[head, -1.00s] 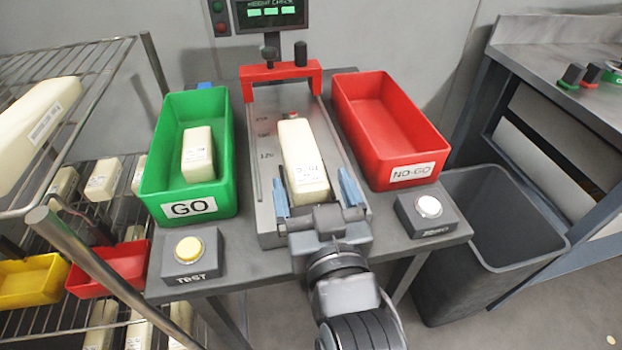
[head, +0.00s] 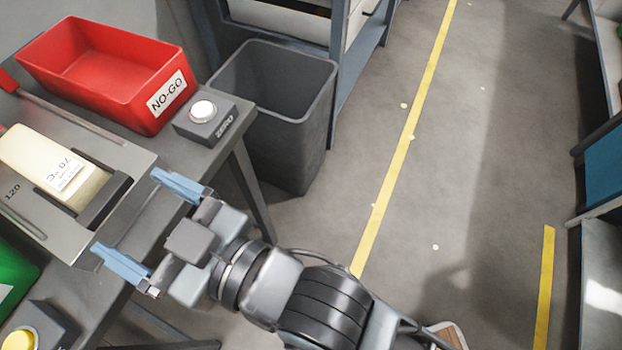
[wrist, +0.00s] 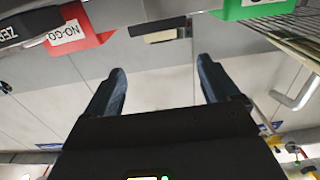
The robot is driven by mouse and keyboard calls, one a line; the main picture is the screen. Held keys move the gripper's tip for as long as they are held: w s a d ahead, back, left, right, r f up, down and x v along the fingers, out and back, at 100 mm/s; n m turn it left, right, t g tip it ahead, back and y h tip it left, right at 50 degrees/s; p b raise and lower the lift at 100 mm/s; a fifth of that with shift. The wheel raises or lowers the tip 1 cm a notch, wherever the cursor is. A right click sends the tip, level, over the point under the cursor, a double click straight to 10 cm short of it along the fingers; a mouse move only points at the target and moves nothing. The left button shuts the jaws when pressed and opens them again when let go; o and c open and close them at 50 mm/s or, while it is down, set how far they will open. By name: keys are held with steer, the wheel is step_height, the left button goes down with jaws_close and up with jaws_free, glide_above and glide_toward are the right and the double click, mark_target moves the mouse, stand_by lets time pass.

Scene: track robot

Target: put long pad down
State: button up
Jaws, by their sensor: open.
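The long pad (head: 50,168), a cream block with a white label, lies on the grey gauge plate (head: 129,158) at the left of the head view. Its near end rests by a dark stop on the plate. My gripper (head: 150,222) is open and empty, its two blue fingers apart, just off the near edge of the plate and clear of the pad. The wrist view shows the open fingers (wrist: 160,88) with nothing between them. The far end of the pad is cut off by the head view's edge.
The red NO-GO bin (head: 105,75) and the ZERO button (head: 203,109) are on the table, with a grey waste bin (head: 272,110) beside it. The green bin (head: 15,270) and yellow button (head: 20,340) show at lower left. Open floor with yellow lines lies right.

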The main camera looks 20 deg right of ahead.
steer(key=s+d+f+m+t+h, duration=0.2)
steer(key=s+d+f+h, duration=0.15)
steer(key=d, duration=0.75)
steer(key=s+d+f+m+t+h, duration=0.1)
steer(key=s+d+f+m+h, duration=0.2)
steer(key=d, duration=0.8)
steer(key=s+d+r+m+h, duration=0.1)
steer(key=s+d+m+h, duration=0.3)
steer(key=s+d+h, duration=0.3)
steer(key=s+d, duration=0.5)
steer(key=s, duration=0.2)
steer(key=shift+r+m, duration=0.25)
steer(key=shift+m, duration=0.15)
step_height(320, 180, up, 4)
steer(key=p, duration=0.3)
steer(key=shift+f+p, duration=0.2)
steer(key=shift+p, duration=0.1)
